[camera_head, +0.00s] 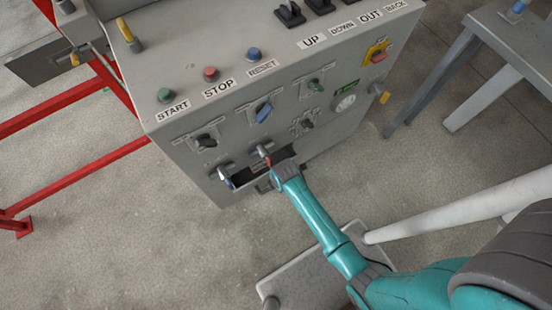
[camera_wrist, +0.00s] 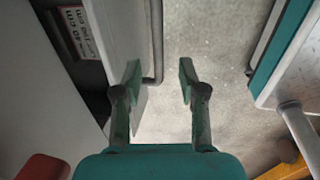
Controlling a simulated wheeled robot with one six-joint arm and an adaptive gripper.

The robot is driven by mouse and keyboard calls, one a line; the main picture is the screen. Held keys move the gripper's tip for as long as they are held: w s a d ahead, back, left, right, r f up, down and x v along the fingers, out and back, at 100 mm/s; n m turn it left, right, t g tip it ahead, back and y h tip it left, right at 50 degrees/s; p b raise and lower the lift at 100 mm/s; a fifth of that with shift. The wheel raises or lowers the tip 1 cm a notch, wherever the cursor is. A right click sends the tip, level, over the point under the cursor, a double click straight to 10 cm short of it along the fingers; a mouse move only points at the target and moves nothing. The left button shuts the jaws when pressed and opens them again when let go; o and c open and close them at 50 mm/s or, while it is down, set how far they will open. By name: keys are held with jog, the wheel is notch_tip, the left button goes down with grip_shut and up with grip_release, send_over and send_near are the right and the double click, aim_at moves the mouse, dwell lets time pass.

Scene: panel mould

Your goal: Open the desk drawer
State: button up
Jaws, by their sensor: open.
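The grey desk (camera_head: 240,110) stands in the head view with buttons and switches on its top and front. Low on its front, a dark gap shows at the drawer, with the end of my arm over it. In the wrist view the pale drawer front (camera_wrist: 122,35) stands apart from the desk body, and a dark inside with a lettered item (camera_wrist: 76,30) shows behind it. A grey bar handle (camera_wrist: 157,40) runs along the drawer front. My gripper (camera_wrist: 158,76) is open, with the handle's near end between its fingertips in the picture. I cannot tell whether they touch.
Switches (camera_head: 205,141) and knobs sit just above the drawer on the desk front. A red frame (camera_head: 110,85) stands left of the desk and a grey table (camera_head: 480,45) at the right. A white tube (camera_head: 470,200) lies near my arm. Floor before the desk's left side is clear.

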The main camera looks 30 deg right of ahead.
notch_tip(320, 180, down, 6)
jog(key=w, duration=0.1)
jog(key=shift+w+f, duration=0.1)
dwell(0.3)
grip_shut()
